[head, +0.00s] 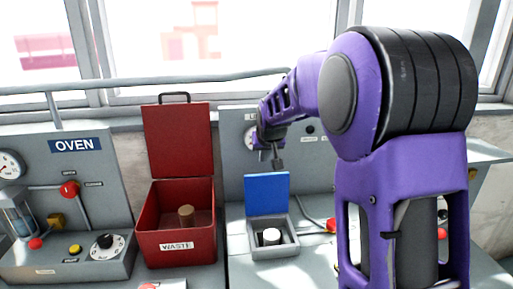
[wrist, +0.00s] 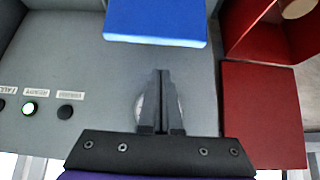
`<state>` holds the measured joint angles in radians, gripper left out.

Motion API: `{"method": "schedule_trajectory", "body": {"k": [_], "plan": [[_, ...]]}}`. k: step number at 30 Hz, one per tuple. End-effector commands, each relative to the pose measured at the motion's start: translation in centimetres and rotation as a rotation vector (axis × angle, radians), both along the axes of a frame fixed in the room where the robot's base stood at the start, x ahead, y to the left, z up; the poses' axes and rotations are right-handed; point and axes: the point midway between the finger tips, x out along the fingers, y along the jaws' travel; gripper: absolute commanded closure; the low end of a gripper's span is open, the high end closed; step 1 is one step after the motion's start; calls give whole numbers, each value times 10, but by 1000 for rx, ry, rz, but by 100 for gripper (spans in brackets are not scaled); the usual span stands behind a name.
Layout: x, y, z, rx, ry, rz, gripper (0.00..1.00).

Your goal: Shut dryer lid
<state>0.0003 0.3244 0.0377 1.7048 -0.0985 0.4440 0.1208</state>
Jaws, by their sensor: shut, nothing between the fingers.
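The small grey box with a blue lid (head: 267,194), which I take to be the dryer, stands right of the red waste box. Its lid is open and upright. A white round piece (head: 271,235) shows inside the box (head: 280,252). My gripper (head: 279,163) is shut and empty, just above the lid's top edge in the head view. In the wrist view the blue lid (wrist: 155,22) is at the top, and my gripper's shut fingertips (wrist: 162,72) point toward it with a gap. I cannot tell the exact depth between them.
The red waste box (head: 175,243) has its lid raised and a brown cylinder (head: 186,215) inside. It also shows in the wrist view (wrist: 262,115). The oven panel (head: 75,170) is at left. A grey panel with buttons (wrist: 65,60) stands behind the lid. A rail runs behind.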

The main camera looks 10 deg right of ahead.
Motion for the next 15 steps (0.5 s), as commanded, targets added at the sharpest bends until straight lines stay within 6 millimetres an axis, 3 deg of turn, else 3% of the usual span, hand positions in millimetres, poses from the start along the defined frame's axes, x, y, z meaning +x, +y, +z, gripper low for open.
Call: {"method": "schedule_trajectory", "body": {"k": [12,14,15], "plan": [[51,0,-61,1,-3,1,100],[57,0,-69,1,-4,1,100],[50,0,-65,0,-8,1,100]]}}
